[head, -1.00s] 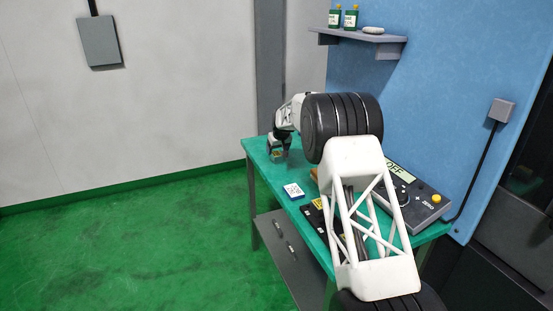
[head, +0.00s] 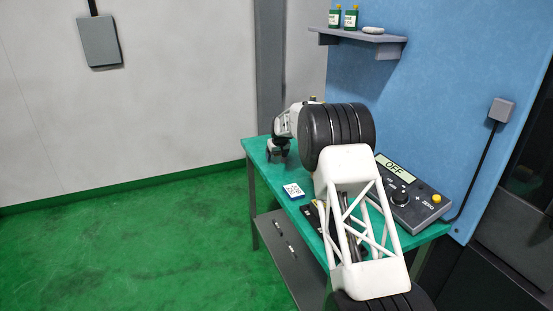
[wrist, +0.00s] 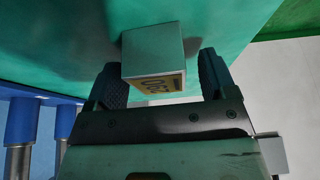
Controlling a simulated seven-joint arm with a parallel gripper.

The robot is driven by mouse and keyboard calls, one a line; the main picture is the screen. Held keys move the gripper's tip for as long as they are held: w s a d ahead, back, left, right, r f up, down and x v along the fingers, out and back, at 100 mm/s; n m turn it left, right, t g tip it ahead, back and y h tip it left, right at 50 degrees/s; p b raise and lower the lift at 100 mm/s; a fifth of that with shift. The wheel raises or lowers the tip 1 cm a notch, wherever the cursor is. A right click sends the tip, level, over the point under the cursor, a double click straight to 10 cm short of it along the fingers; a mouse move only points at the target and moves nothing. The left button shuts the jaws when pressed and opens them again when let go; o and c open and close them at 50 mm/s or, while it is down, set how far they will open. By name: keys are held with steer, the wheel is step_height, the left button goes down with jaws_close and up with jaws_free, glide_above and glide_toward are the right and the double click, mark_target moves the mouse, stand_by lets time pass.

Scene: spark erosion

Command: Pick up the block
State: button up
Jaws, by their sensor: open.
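The block (wrist: 152,50) shows in the wrist view as a grey box with a yellow label bearing dark figures, standing on the green table top. My gripper (wrist: 162,82) is open, with one dark finger at each side of the block's near end. A gap shows on the right side; on the left the finger is close, and I cannot tell if it touches. In the head view my gripper (head: 278,151) is low over the far left end of the table (head: 258,146). The block cannot be made out there.
A control box (head: 412,196) reading OFF stands at the right. Blue and metal cylindrical parts (wrist: 20,125) show at the wrist view's left. A shelf (head: 362,36) with bottles hangs above.

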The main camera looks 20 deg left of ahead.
steer(key=c, duration=1.3)
steer(key=shift+r, duration=0.2)
steer(key=shift+r, duration=13.85)
steer(key=shift+d, duration=0.1)
